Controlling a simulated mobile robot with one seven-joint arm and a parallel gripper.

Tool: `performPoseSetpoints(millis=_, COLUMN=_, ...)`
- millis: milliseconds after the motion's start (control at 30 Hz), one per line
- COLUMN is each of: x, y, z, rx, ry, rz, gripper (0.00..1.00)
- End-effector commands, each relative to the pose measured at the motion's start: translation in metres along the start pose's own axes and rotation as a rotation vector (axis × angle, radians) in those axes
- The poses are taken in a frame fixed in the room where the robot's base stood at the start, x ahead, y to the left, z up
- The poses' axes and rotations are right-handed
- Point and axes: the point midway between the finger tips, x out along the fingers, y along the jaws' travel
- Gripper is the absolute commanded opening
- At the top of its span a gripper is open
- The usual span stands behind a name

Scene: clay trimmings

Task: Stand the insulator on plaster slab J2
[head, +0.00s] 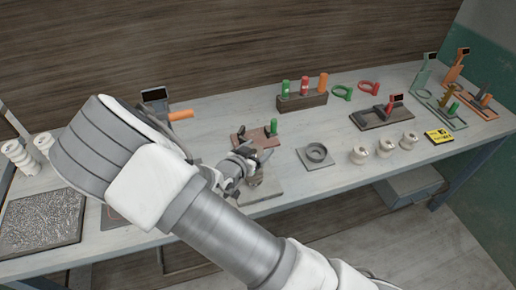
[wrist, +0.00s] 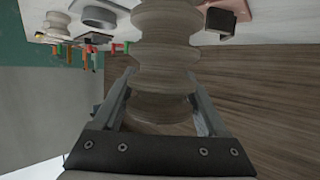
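The insulator (wrist: 165,48), a ribbed grey-brown body, stands between the two fingers of my gripper (wrist: 163,100) in the wrist view. The fingers are closed against its sides. In the head view my gripper (head: 238,168) is over a pale square slab (head: 262,196) near the front middle of the table. The insulator shows only partly there, as a brownish shape (head: 256,178) above or on the slab. I cannot tell whether its base touches the slab. No J2 marking is readable, so I cannot tell which slab is J2.
A square slab with a dark ring (head: 316,155) lies just right. A reddish board with a green-handled tool (head: 271,128) lies behind. A textured tray (head: 42,222) is at far left.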

Motion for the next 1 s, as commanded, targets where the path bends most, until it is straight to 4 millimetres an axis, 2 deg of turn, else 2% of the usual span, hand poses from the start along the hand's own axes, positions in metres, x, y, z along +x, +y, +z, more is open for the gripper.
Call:
performPoseSetpoints(millis=33, x=0.0, y=0.0, z=0.0, rx=0.0, ry=0.0, rz=0.0, gripper=0.85)
performPoseSetpoints(millis=100, x=0.0, y=0.0, z=0.0, rx=0.0, ry=0.0, rz=0.0, gripper=0.97)
performPoseSetpoints(millis=133, x=0.0, y=0.0, z=0.0, rx=0.0, ry=0.0, rz=0.0, gripper=1.0)
performPoseSetpoints(millis=467, x=-0.003, y=0.0, z=-0.004, rx=0.0, ry=0.0, rz=-0.001, gripper=1.0)
performPoseSetpoints(millis=567, x=-0.018, y=-0.002, z=-0.003, rx=0.001, ry=-0.002, rz=-0.004, gripper=1.0)
performPoseSetpoints(millis=800, x=-0.071, y=-0.001, z=-0.004, rx=0.002, ry=-0.002, rz=-0.005, gripper=1.0)
performPoseSetpoints(millis=1000, x=-0.106, y=-0.001, z=-0.003, rx=0.001, ry=-0.002, rz=-0.003, gripper=1.0)
